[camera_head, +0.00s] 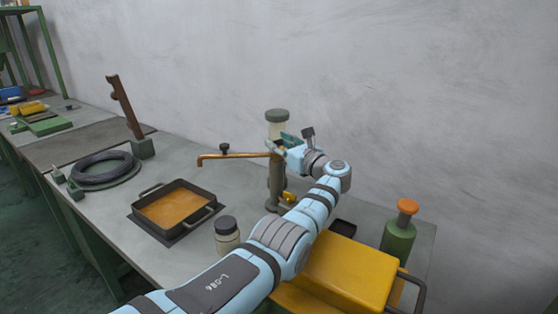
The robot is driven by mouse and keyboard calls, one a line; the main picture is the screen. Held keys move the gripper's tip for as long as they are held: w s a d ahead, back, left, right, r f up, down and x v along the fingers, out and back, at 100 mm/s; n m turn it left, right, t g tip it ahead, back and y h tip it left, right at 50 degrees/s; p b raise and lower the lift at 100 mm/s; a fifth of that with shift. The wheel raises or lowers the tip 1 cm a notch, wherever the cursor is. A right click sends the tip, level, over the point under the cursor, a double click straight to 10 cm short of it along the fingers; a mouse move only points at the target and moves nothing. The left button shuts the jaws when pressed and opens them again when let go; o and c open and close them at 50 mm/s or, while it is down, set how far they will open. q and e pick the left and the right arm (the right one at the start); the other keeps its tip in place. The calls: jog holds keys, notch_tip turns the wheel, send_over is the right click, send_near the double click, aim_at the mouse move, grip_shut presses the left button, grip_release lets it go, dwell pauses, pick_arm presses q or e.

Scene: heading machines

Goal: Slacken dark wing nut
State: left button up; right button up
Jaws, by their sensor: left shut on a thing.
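My left gripper (283,143) is at the top of a grey upright post (276,187), just below a pale jar with a dark lid (278,121). Its fingers are shut on a small dark part there, which looks like the dark wing nut; they hide most of it, so its shape and turn cannot be told. A copper-coloured bar (235,156) reaches left from the post and bends down at its end. My right gripper is not in view.
A black pan of orange liquid (174,207), a dark-lidded jar (227,234) and a coiled black cable (103,169) stand left on the grey bench. A yellow box (350,272) and a green bottle (399,237) stand right. The wall is close behind.

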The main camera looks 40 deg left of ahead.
pick_arm(q)
jog(key=shift+f, duration=0.2)
jog(key=o, duration=1.2)
jog(key=shift+c, duration=0.2)
jog(key=shift+a, duration=0.1)
notch_tip(320, 180, up, 10)
